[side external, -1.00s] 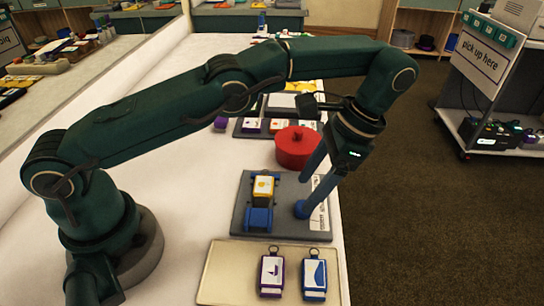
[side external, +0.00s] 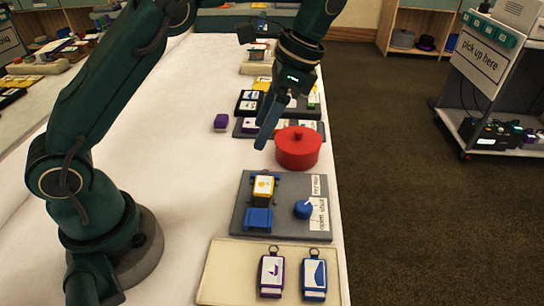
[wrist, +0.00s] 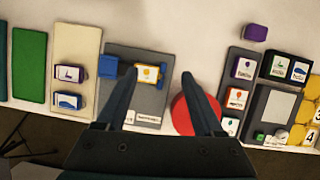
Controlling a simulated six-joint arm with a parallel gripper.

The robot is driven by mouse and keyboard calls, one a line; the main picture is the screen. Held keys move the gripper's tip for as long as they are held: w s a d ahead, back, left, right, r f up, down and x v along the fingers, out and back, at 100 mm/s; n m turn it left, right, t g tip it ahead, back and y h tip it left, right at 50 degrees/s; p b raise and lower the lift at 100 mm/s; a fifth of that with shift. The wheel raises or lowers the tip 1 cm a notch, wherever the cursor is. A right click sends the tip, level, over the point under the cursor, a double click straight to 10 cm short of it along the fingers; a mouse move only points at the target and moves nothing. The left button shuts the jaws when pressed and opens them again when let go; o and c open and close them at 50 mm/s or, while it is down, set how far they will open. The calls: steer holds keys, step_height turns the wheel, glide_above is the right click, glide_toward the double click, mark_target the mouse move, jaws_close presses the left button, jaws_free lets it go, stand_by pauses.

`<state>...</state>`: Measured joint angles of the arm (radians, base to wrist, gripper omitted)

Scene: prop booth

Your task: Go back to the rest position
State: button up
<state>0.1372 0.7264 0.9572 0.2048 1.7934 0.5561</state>
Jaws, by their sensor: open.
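My gripper (side external: 275,122) is raised above the table, its fingers pointing down near the red round pot. In the wrist view my gripper (wrist: 168,100) shows two spread fingers with nothing between them. Below lies a grey board (side external: 285,187) with a blue holder bearing a yellow and white tag (side external: 264,187), a blue round knob (side external: 303,208) and white label strips. The tag also shows in the wrist view (wrist: 148,75). The knob cannot be made out in the wrist view.
The red lidded pot (side external: 298,147) stands just beyond the board. A cream tray (side external: 230,270) with two tags is at the near end. A purple block (side external: 221,122) and several boards lie farther back. A cart with a sign (side external: 483,66) stands at the right.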

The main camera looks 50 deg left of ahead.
steer(key=shift+a+r, duration=0.15)
steer(key=shift+a, duration=0.1)
steer(key=s+a+r+n+t+h, duration=0.15)
steer(key=s+r+t, duration=0.25)
steer(key=s+r, duration=0.45)
steer(key=s+d+f+n+t+h, duration=0.1)
steer(key=s+d+f+n+t, duration=0.1)
steer(key=s+f+n+t, duration=0.2)
steer(key=shift+s+d+f+n+t, duration=0.2)
steer(key=shift+s+f+n+t, duration=0.25)
steer(key=shift+f+n, duration=0.55)
steer(key=shift+r+n, duration=0.15)
steer(key=shift+n, duration=0.2)
